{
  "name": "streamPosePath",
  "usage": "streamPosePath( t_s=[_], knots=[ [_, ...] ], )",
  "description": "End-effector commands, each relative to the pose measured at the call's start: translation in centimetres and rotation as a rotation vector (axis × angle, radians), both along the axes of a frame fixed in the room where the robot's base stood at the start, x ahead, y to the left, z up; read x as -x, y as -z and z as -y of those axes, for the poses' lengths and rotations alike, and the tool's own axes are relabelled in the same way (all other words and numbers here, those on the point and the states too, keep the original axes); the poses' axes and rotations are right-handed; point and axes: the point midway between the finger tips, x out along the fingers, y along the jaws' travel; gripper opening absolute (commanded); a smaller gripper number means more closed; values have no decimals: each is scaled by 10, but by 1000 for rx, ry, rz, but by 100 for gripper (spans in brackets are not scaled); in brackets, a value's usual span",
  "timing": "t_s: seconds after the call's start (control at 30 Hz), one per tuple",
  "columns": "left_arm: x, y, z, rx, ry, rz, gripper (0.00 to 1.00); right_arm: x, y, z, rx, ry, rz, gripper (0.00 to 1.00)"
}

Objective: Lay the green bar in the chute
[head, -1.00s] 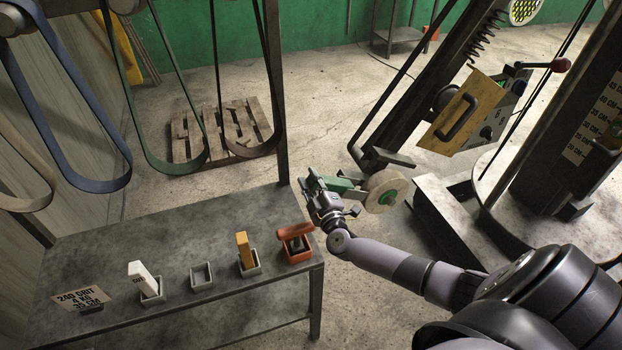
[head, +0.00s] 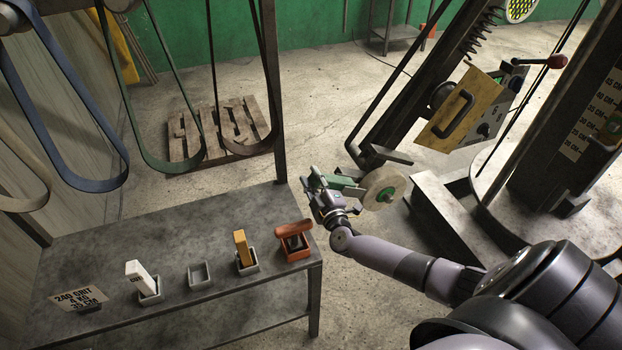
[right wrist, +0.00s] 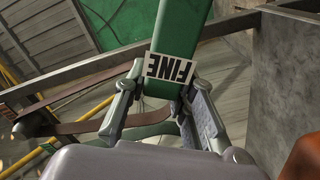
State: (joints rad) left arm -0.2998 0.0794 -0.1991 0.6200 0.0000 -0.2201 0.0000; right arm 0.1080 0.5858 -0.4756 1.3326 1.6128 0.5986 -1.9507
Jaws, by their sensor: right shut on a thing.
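The green bar (head: 342,182) is in my right gripper (head: 322,192), beside the pale wheel (head: 383,188) at the lower end of the machine arm. In the right wrist view, the green bar (right wrist: 180,32) stands between the two fingers of my right gripper (right wrist: 158,88), and its white label reads "FINE". The gripper is shut on the bar. A grey angled metal piece (head: 388,154) sits just above the wheel; I cannot tell whether it is the chute. My left gripper is not in view.
A grey metal bench (head: 150,240) at the left bears several small holders: one with a white bar (head: 140,277), an empty one (head: 200,274), one with an orange-yellow bar (head: 243,248), and a red-orange one (head: 294,240). Belts hang above. A wooden pallet (head: 218,133) lies behind.

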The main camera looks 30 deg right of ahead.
Motion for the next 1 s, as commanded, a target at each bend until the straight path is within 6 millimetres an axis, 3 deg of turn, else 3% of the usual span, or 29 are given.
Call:
streamPosePath(
  t_s=[1.0],
  knots=[
    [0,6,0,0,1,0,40,4,10,19,1,1,1,2]
  ],
)
